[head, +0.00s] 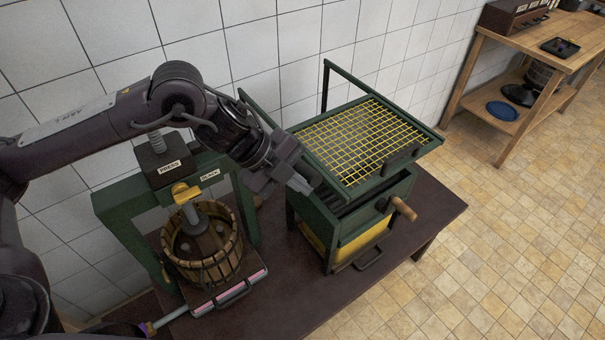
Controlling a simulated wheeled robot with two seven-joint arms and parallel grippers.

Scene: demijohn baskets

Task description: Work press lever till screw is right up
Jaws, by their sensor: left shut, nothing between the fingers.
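The press (118,205) is a green frame with a dark block (163,160) labelled PRESS on top. A yellow fitting (181,191) sits around the shaft under the crossbar. I cannot clearly make out the press lever. My left gripper (298,183) is shut and empty, to the right of the press and beside the green crusher. My right gripper is out of view.
The green crusher (340,222) with a yellow grid and wooden crank handle (403,209) stands close to my left gripper. Both machines share a dark table (380,290). A wooden shelf table (540,50) stands far right; tiled floor between is clear.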

